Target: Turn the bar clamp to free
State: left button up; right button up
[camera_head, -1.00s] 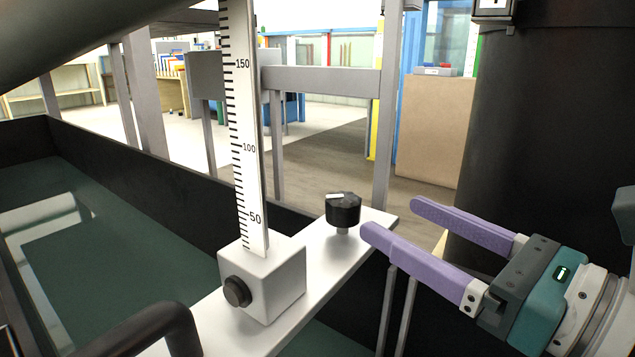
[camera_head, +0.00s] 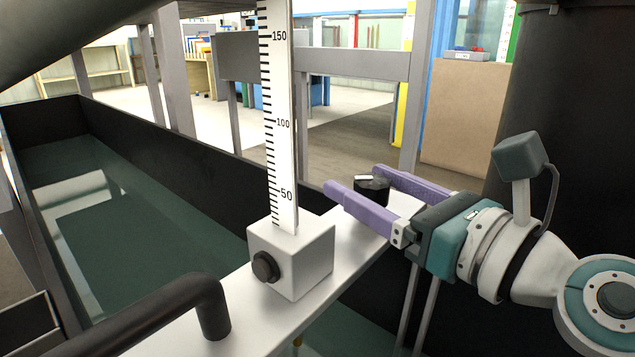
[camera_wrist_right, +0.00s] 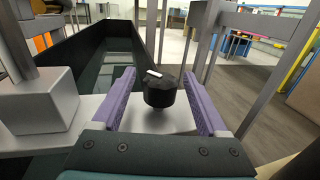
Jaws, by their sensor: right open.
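The bar clamp appears to be the black round knob (camera_head: 371,188) with a white mark on top, on the white bar (camera_head: 346,232). In the right wrist view the knob (camera_wrist_right: 160,92) stands upright between the two purple fingers, with its white mark towards the upper left. My right gripper (camera_head: 358,178) is open around the knob, and gaps show on both sides in the wrist view. In the head view the near finger hides the knob's lower part. My left gripper is not in view.
A white block (camera_head: 291,262) with a black side knob (camera_head: 265,267) holds an upright scale (camera_head: 278,120) left of the gripper. A black curved handle (camera_head: 190,300) is on the bar nearer me. The water-filled flume (camera_head: 130,225) lies at left. Grey posts stand behind.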

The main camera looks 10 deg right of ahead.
grip_shut()
jog(key=shift+r+m+h+p, duration=0.2)
jog(key=shift+m+h+p, duration=0.2)
jog(key=shift+p, duration=0.4)
jog(key=m+t+h+p, duration=0.1)
jog(key=h+p, duration=0.1)
jog(key=shift+r+m+h+p, duration=0.1)
jog(key=shift+m+h+p, duration=0.3)
jog(key=shift+m+t+h+p, duration=0.4)
jog(key=shift+m+h, duration=0.3)
jog(key=shift+h, duration=0.4)
jog(key=shift+f+m+h, duration=0.25)
jog(key=shift+m+h, duration=0.85)
jog(key=shift+h, duration=0.7)
grip_release()
